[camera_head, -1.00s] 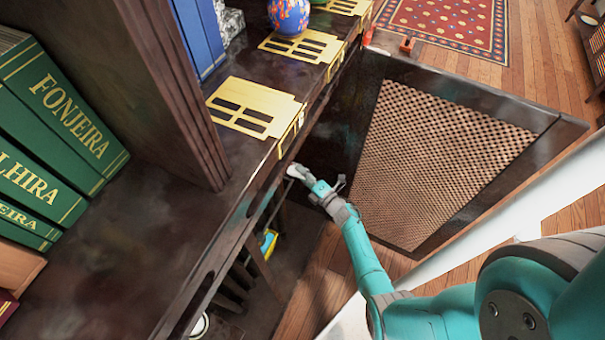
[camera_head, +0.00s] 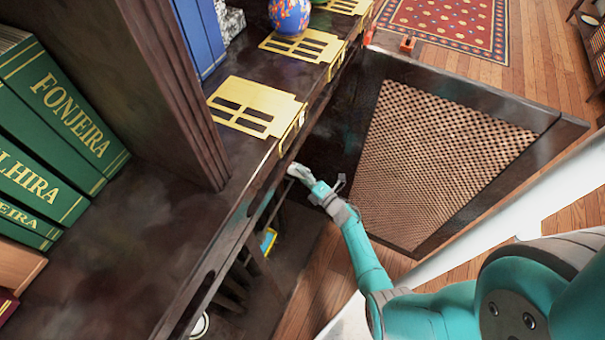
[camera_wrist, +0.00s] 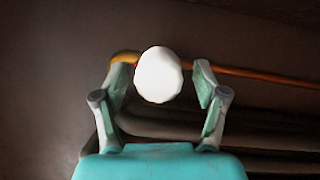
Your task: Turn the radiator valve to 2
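The radiator valve's white rounded knob (camera_wrist: 158,75) shows in the wrist view, between the two fingers of my gripper (camera_wrist: 162,82). The fingers are spread apart on either side of it. A clear gap shows at the right finger and a smaller one at the left; I cannot tell whether the left finger touches. No number or mark is readable on the knob. Behind it run the dark radiator pipes (camera_wrist: 265,138) and a thin orange-brown pipe (camera_wrist: 265,75). In the head view my gripper (camera_head: 303,176) reaches under the shelf edge, where its fingertips are hard to make out.
A dark wooden shelf (camera_head: 150,235) with brass grilles (camera_head: 255,107) lies above and left of my gripper. An open lattice panel (camera_head: 430,150) stands close on the right of my arm. A yellow-and-blue object (camera_head: 268,241) sits below, inside the cabinet.

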